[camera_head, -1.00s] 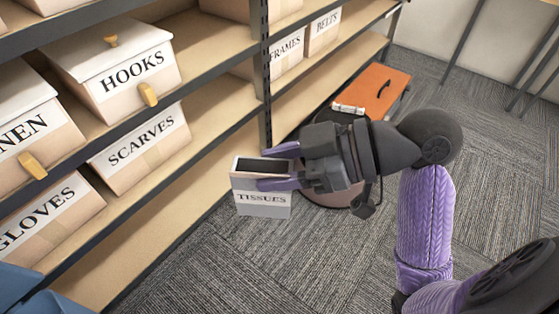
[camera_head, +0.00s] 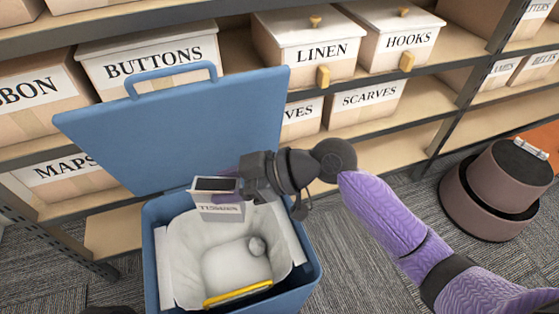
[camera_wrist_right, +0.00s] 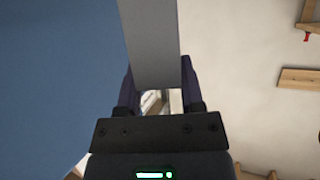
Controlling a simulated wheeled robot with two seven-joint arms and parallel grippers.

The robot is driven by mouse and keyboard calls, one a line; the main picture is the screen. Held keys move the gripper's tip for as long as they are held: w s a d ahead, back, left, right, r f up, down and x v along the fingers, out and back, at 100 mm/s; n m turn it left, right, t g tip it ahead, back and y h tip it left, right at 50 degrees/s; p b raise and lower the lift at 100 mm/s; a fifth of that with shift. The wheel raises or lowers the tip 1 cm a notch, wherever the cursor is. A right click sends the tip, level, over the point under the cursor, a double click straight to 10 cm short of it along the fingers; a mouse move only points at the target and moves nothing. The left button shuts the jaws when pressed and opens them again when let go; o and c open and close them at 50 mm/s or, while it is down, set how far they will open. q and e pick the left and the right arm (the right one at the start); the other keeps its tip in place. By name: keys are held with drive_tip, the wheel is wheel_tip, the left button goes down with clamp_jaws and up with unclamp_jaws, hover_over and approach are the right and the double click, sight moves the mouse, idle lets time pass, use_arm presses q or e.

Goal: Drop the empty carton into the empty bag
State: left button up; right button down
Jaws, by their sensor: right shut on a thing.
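The empty carton (camera_head: 218,212), a small white box labelled TISSUES with a dark open top, is in my right gripper (camera_head: 226,187). The gripper is shut on it and holds it upright over the back of the white bag (camera_head: 217,270). The bag lines an open blue bin (camera_head: 151,257). A small crumpled pale ball (camera_head: 257,247) shows inside the bag, so it does not look fully empty. In the right wrist view, the carton (camera_wrist_right: 152,40) is a pale grey slab between the two purple fingers.
The bin's blue lid (camera_head: 185,125) stands raised behind the carton. A yellow strip (camera_head: 238,293) lies along the bag's front edge. Shelves with labelled boxes, such as BUTTONS (camera_head: 150,60), stand behind. A round brownish object (camera_head: 497,187) is on the carpet at right.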

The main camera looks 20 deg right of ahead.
sight(228, 218)
drive_tip(key=shift+m+t, duration=0.4)
drive_tip(key=f, duration=0.3)
drive_tip(key=a+f, duration=0.1)
drive_tip(key=f, duration=0.6)
drive_tip(key=shift+w+a+f, duration=0.15)
drive_tip(key=shift+a, duration=0.1)
use_arm(q)
drive_tip(key=f+b, duration=0.1)
drive_tip(key=s+f+b, duration=0.1)
drive_tip(key=b, duration=0.1)
drive_tip(key=shift+s+d+f, duration=0.1)
drive_tip(key=shift+f, duration=0.2)
use_arm(e)
wheel_tip(228, 218, down, 6)
drive_tip(key=shift+f, duration=0.15)
drive_tip(key=shift+c, duration=0.7)
unclamp_jaws()
use_arm(q)
drive_tip(key=shift+w+r+p, duration=0.45)
drive_tip(key=shift+r+p, duration=0.4)
use_arm(e)
drive_tip(key=v, duration=1)
